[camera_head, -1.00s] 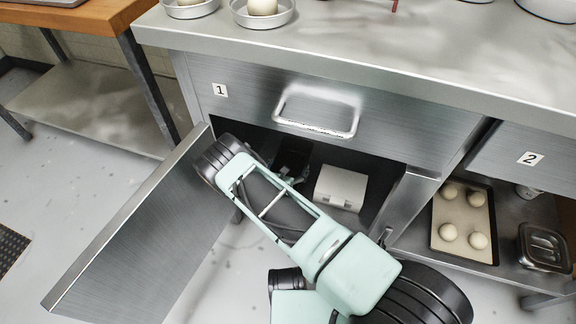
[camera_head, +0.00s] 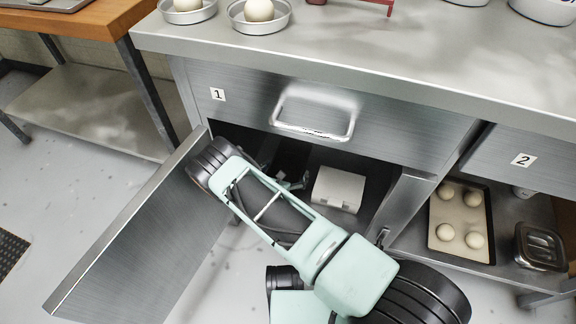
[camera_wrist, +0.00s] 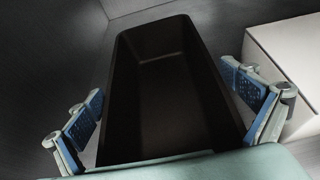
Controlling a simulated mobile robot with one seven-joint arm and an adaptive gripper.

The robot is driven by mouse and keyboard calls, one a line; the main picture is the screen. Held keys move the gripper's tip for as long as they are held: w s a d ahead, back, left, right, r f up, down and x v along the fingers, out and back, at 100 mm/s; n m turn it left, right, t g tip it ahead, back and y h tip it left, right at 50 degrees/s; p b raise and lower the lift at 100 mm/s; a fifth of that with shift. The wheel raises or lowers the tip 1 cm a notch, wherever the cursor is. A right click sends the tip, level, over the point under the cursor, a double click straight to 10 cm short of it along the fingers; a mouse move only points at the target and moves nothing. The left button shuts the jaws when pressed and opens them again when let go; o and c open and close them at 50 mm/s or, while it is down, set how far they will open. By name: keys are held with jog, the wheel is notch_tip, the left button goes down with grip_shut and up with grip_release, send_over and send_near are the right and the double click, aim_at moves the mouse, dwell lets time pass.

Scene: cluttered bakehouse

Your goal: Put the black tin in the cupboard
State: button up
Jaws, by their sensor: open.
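The black tin (camera_wrist: 172,85) is a long, deep, empty loaf-shaped tin. In the wrist view it stands upright on the metal floor of the cupboard. My gripper (camera_wrist: 166,105) is open, with one blue-padded finger on each side of the tin; I cannot tell whether either touches it. In the head view the tin (camera_head: 290,160) is a dark shape inside the open cupboard under drawer 1, partly hidden by my arm. The cupboard door (camera_head: 140,235) stands open to the left.
A white box (camera_head: 339,188) stands in the cupboard right of the tin, close to my right finger. The drawer above, with its handle (camera_head: 313,113), is shut. To the right, an open shelf holds a tray of dough balls (camera_head: 433,222) and a lidded metal container (camera_head: 540,246).

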jog(key=p+v, duration=0.3)
jog(key=v, duration=0.7)
jog(key=shift+d+r, duration=0.1)
jog(key=shift+s, duration=0.1)
